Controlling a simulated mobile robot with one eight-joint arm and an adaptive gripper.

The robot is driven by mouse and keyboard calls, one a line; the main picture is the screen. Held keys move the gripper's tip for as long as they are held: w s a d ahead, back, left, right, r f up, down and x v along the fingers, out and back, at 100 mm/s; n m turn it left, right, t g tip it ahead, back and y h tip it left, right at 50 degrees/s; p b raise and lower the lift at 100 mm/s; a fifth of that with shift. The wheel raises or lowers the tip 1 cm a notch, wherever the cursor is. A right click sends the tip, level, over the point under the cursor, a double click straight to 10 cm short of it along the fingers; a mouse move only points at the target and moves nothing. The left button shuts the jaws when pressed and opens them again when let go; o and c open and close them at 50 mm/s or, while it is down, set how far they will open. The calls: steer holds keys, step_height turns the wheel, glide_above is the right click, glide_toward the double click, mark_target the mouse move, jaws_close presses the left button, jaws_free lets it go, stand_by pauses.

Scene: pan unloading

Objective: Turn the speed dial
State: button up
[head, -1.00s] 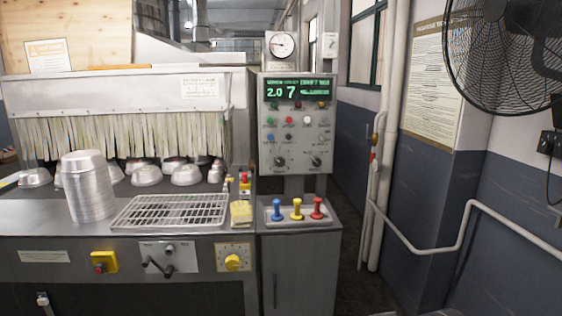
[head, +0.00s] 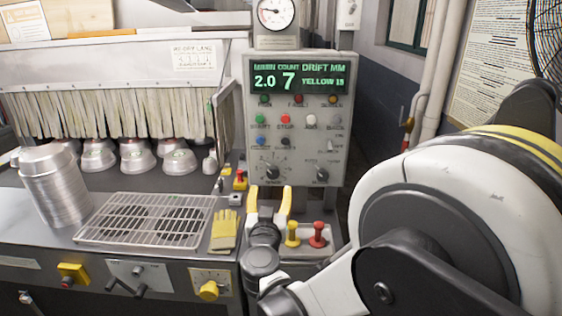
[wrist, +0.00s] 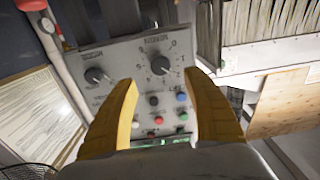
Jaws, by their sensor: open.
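The grey control panel (head: 299,158) carries two black dials with white pointers, a left dial (head: 272,171) and a right dial (head: 321,173). Their labels are too small to read. My gripper (head: 269,196) is open and empty, just below the left dial in the head view. The wrist view shows the panel upside down. There the left dial (wrist: 160,66) appears between and slightly beyond the open yellow fingers (wrist: 161,82), and the right dial (wrist: 95,75) lies outside them, to the left. I see no contact with either dial.
Coloured buttons (head: 285,119) and a green-lit display (head: 299,79) sit above the dials. Yellow (head: 293,234) and red (head: 318,234) levers stand below, beside my gripper. A wire rack (head: 145,219), stacked pans (head: 57,187) and a yellow glove (head: 225,231) lie to the left.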

mark_target(273, 175)
steer(key=w+b, duration=0.2)
steer(key=w, duration=0.8)
steer(key=shift+w+d, duration=0.1)
steer(key=shift+c, duration=0.5)
steer(key=c, duration=1.1)
